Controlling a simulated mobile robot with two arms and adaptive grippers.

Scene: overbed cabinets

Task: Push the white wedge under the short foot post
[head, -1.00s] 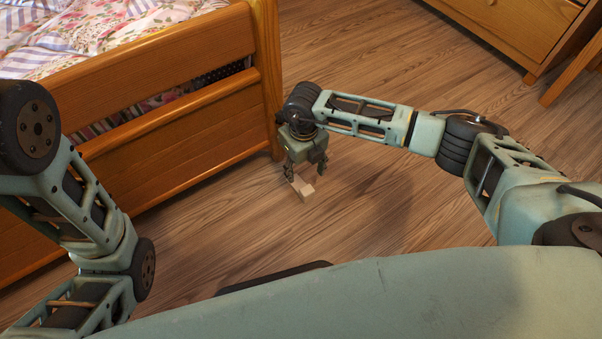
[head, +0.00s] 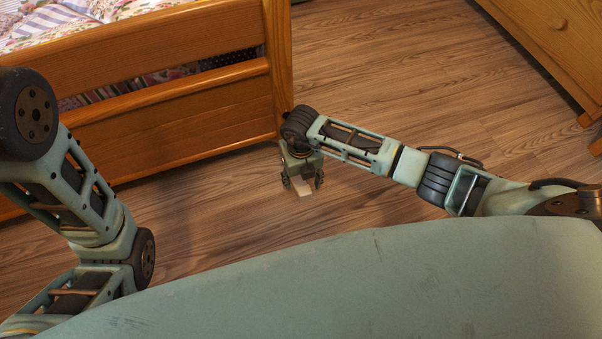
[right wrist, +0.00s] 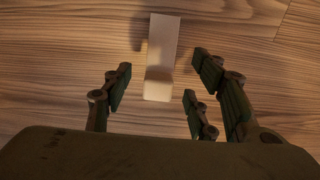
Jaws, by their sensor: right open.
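The white wedge (head: 304,193) looks pale and lies on the floor near the wooden bed's corner. My right gripper (head: 303,182) is open, pointing down, with its fingers on either side of the wedge's near part in the head view. In the right wrist view the wedge (right wrist: 162,50) lies ahead of and partly between the fingers (right wrist: 160,80), with a visible gap on each side. The bed's corner post (head: 280,65) rises behind my right gripper. Its foot is largely hidden there, so I cannot tell any gap beneath it. My left gripper is out of view.
The bed's orange wooden end panel (head: 160,115) runs left from the post. A wooden chest of drawers (head: 550,45) stands at the upper right. Open plank floor (head: 400,70) lies between them. My left arm shows at the left.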

